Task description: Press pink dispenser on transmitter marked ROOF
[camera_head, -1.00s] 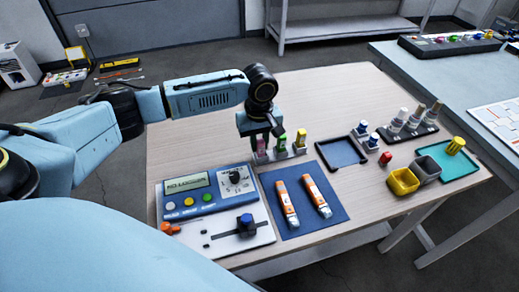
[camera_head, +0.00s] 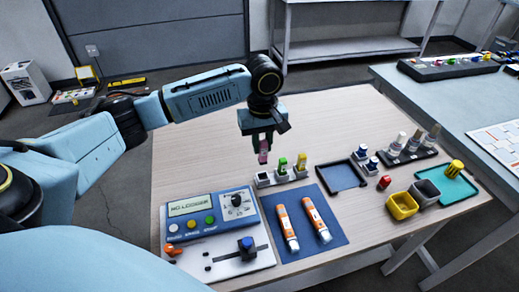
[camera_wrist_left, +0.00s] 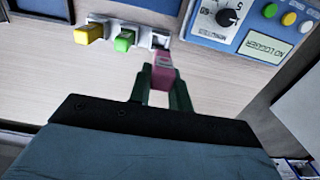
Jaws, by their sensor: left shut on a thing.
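My left gripper (camera_head: 262,148) is shut on the pink dispenser (camera_head: 263,155) and holds it above the table, just over its grey rack. The dispenser also shows between the fingers in the left wrist view (camera_wrist_left: 162,76). The green dispenser (camera_head: 282,165) and the yellow dispenser (camera_head: 301,162) stand in the rack (camera_head: 264,180), whose left slot is empty. Two orange-and-white transmitters, the left one (camera_head: 287,228) and the right one (camera_head: 317,220), lie on a blue mat (camera_head: 302,247). Their labels are too small to read. My right gripper is not in view.
A blue console (camera_head: 209,216) with a "NO LOGGER" screen stands left of the mat, with a white slider panel (camera_head: 222,263) in front. A dark tray (camera_head: 342,175), yellow bin (camera_head: 401,206), grey bin (camera_head: 425,193) and teal tray (camera_head: 463,189) lie right. The table behind the rack is clear.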

